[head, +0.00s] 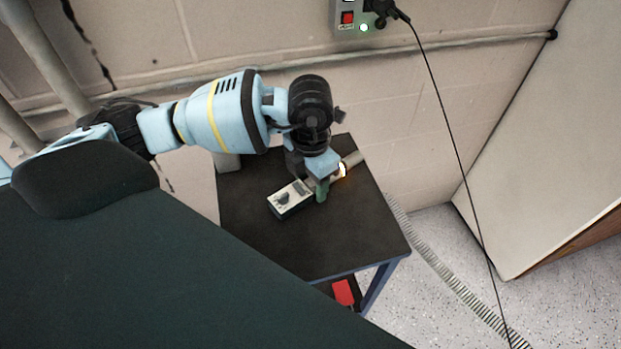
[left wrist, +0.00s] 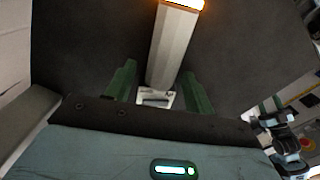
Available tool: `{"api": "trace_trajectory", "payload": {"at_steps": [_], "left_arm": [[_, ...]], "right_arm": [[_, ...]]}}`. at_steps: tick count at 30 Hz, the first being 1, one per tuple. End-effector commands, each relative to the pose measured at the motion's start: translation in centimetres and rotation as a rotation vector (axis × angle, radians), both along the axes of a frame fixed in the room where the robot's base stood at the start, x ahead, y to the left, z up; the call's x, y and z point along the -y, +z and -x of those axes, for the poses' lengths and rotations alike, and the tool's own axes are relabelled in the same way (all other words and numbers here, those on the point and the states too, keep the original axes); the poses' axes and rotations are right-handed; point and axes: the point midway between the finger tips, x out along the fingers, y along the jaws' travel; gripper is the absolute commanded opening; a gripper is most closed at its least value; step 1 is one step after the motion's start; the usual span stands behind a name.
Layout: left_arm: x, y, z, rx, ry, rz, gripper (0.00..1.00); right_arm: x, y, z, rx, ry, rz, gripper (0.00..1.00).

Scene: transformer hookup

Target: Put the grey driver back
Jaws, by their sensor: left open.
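The grey driver, a pale grey bar with a glowing orange end, shows in the left wrist view (left wrist: 174,45) and beside the gripper in the head view (head: 352,160). My left gripper (head: 322,188) is low over the dark table. Its green fingers are apart in the left wrist view (left wrist: 158,90), one on each side of the bar's near end. I cannot tell whether they touch it. A small white frame-like part shows at that end. What seems to be my right gripper (left wrist: 270,104) is small at the right edge of the left wrist view.
A meter (head: 290,199) lies on the dark table (head: 330,245), close to the left gripper. A red thing (head: 344,292) is on the lower level. A wall box (head: 349,17) holds a black plug whose cord hangs at right. The table's front is clear.

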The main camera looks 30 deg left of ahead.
Motion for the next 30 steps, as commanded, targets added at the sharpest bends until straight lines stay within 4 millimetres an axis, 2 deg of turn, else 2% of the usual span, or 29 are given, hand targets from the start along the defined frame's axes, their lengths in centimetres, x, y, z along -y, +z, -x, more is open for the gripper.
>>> {"api": "trace_trajectory", "payload": {"at_steps": [5, 15, 21, 30], "left_arm": [[0.0, 1.2, 0.0, 0.002, 0.0, 0.001, 0.53], [0.0, 7.7, -0.1, 0.005, -0.001, 0.001, 0.53], [0.0, 10.7, 0.0, 0.002, -0.001, 0.001, 0.53], [0.0, 12.1, 0.0, -0.001, 0.0, 0.0, 0.53]], "right_arm": [[0.0, 0.1, -0.1, 0.002, 0.0, 0.0, 0.53], [0.0, 0.3, -0.8, 0.015, 0.0, -0.001, 0.53], [0.0, 0.4, -1.0, 0.02, -0.001, -0.001, 0.53], [0.0, 0.4, -0.9, 0.019, -0.001, -0.001, 0.53]]}}
